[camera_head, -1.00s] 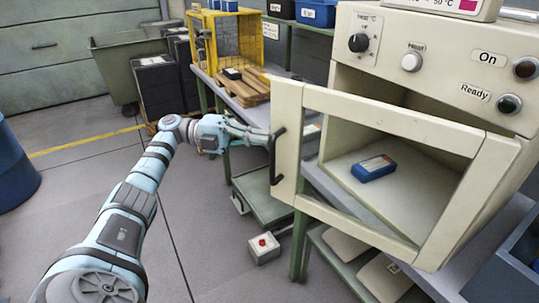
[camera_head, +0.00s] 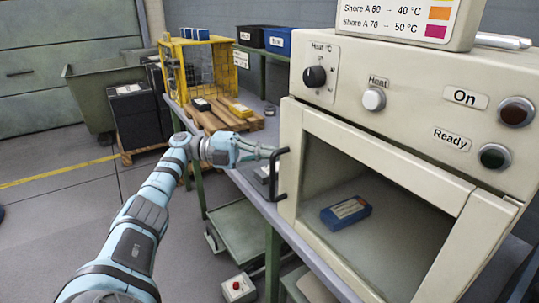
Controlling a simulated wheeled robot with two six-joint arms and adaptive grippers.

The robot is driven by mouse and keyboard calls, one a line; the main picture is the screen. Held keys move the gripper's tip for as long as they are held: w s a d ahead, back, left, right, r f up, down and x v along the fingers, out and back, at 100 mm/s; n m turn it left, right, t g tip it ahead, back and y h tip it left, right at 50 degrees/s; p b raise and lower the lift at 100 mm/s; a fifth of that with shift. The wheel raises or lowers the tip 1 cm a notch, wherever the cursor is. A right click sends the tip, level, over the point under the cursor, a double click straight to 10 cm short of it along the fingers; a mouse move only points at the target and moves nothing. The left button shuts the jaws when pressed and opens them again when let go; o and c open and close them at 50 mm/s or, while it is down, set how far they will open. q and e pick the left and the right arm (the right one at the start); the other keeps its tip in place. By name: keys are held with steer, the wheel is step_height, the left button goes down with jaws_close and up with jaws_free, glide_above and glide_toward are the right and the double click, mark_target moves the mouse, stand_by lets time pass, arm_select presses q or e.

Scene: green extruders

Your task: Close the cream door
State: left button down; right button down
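The cream door (camera_head: 384,161) is a framed door with a large window on the front of the cream oven (camera_head: 420,110). It stands flush or almost flush with the oven front; I cannot tell whether a thin gap is left. Its black handle (camera_head: 281,176) is on the door's left edge. My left gripper (camera_head: 272,153) is at the upper part of the handle, seemingly touching it. Its fingers are small and partly merge with the handle, so their opening is unclear. A blue box (camera_head: 346,213) with a label lies inside, seen through the window. My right gripper is out of view.
The oven stands on a workbench (camera_head: 262,206) with a wooden pallet (camera_head: 222,119) and a yellow cage (camera_head: 206,67) farther back. Above the door are a dial (camera_head: 315,76), a heat button (camera_head: 373,99) and two lamps. Open floor (camera_head: 60,215) lies left of the bench.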

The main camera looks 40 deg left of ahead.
arm_select(q)
step_height(320, 180, up, 10)
stand_by(0.6)
